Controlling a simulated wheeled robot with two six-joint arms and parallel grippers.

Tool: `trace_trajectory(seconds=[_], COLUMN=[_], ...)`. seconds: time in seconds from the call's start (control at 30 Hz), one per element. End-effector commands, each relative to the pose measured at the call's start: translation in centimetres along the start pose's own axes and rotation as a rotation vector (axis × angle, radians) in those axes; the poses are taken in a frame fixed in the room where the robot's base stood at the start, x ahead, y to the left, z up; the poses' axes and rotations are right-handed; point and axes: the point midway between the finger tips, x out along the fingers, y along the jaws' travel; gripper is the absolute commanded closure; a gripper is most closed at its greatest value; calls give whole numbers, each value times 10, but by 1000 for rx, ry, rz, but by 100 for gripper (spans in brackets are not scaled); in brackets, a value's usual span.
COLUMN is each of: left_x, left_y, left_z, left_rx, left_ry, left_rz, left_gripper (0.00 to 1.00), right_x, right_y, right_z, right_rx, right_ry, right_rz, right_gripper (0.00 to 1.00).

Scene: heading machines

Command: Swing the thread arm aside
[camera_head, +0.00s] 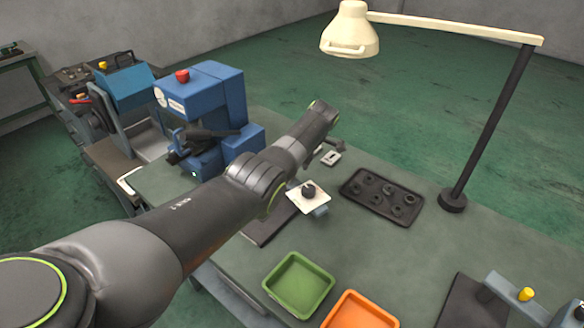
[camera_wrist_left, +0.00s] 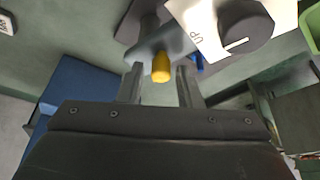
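In the left wrist view, a yellow knob (camera_wrist_left: 161,67) stands on the end of a grey arm (camera_wrist_left: 172,42), which I take for the thread arm. My left gripper (camera_wrist_left: 159,76) is open, with one finger on each side of the knob and visible gaps between. A white plate with a dark dial (camera_wrist_left: 245,28) marked "UP" is just right of the grey arm. In the head view, the white plate (camera_head: 318,201) and its dark dial show beside my left arm. That arm hides the yellow knob and the gripper there. My right gripper is not in view.
A blue machine (camera_head: 215,95) with a red button stands behind my left arm. A black tray (camera_head: 382,197) of dark parts, a green bin (camera_head: 298,285), an orange bin (camera_head: 360,312) and a lamp (camera_head: 452,202) are on the table. Another yellow-knobbed fixture (camera_head: 525,294) is at lower right.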

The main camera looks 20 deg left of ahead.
Motion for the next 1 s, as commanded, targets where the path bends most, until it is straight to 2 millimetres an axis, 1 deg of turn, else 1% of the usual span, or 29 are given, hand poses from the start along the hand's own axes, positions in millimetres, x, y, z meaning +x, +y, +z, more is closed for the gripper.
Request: trace_trajectory(seconds=[0.03,0.07,0.33,0.47,0.57,0.9,1.0], left_x=[0,0,0,-9,-26,-95,-108], left_y=[0,0,0,0,1,1,1], left_z=[0,0,0,0,1,2,1], left_rx=[0,0,1,1,1,1,1], left_ry=[0,0,1,0,-1,0,0], left_rz=[0,-1,-2,1,3,2,1], left_gripper=[61,59,59,59,59,59,59], right_x=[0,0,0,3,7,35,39], right_y=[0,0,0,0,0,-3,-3], right_z=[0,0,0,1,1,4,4], right_rx=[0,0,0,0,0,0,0], right_ry=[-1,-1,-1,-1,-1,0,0], right_rz=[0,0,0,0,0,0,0], right_gripper=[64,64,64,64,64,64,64])
